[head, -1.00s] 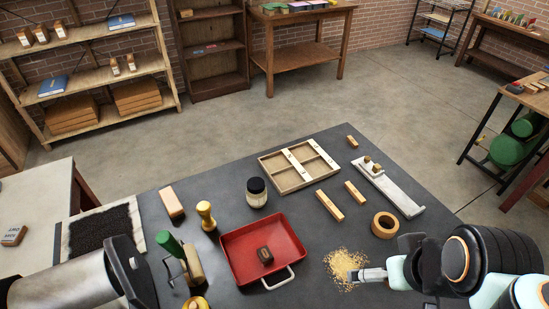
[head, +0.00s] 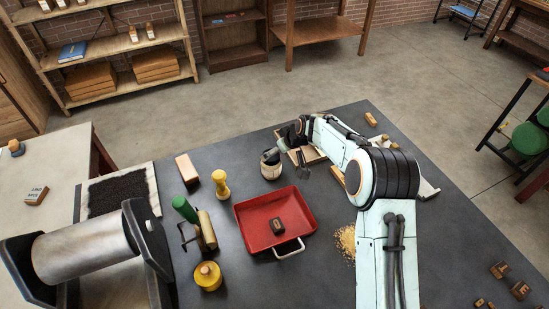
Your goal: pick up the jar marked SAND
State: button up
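A small pale jar (head: 269,171) with a dark lid stands on the dark bench, just behind the red tray (head: 250,228). Its marking is too small to read, so I cannot tell whether it says SAND. My gripper (head: 289,152) is at the far end of my bent arm, close to the upper right of the jar. One grey finger shows to the right of the jar, and dark parts of the gripper overlap near its lid. Whether it touches the jar, or how far the fingers are apart, is not clear.
A dark block (head: 278,225) lies in the red tray. A yellow handled tool (head: 220,185) and a wooden block (head: 187,169) stand left of the jar. A pile of yellow grains (head: 345,242) lies beside my arm. My arm hides much of the divided wooden tray.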

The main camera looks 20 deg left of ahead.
aim_at(271, 165)
jog(key=x, duration=0.6)
jog(key=shift+a, duration=0.15)
jog(key=c, duration=1.3)
